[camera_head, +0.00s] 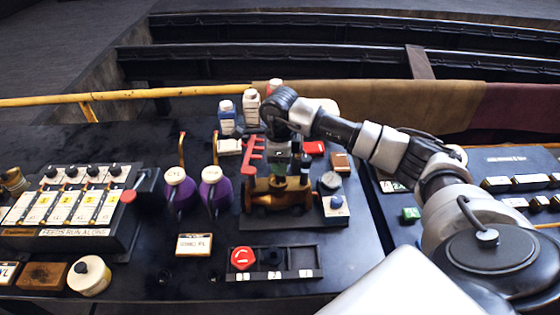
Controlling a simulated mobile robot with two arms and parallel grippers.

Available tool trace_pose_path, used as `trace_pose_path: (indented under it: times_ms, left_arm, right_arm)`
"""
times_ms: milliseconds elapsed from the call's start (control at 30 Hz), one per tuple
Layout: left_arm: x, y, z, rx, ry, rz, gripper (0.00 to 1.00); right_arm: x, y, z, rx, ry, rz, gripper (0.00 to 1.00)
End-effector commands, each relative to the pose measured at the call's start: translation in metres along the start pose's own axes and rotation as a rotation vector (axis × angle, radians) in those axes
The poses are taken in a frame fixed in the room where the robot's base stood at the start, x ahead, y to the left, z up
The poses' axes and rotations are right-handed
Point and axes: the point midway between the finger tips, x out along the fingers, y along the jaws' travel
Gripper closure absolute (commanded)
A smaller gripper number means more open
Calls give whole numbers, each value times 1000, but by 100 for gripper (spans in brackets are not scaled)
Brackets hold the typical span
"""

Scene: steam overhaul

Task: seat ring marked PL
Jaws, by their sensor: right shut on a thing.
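My right gripper (281,138) reaches in from the right and points down over the small brass engine model (276,194). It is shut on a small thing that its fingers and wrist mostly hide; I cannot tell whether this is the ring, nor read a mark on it. A white card (194,244) on the bench seems to read "RING PL". A black tray (300,270) with numbered places stands in front of the engine, with a round red piece (243,257) at its left place. My left gripper is not in view.
Two purple oil cans (215,190) stand left of the engine, beside a red rack (252,155). A feed box (70,215) with several yellow-and-white panels is at left. Bottles (227,118) stand behind. The bench front right of the tray is partly clear.

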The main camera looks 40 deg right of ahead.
Motion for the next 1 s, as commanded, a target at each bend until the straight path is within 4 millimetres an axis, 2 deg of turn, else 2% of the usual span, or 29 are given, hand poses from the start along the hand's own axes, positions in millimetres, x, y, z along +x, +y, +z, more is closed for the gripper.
trace_pose_path:
  times_ms: [467,1000]
  left_arm:
    - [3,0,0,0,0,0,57]
    - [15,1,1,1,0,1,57]
  right_arm:
    - [3,0,0,0,0,0,87]
    - [16,0,0,1,0,0,87]
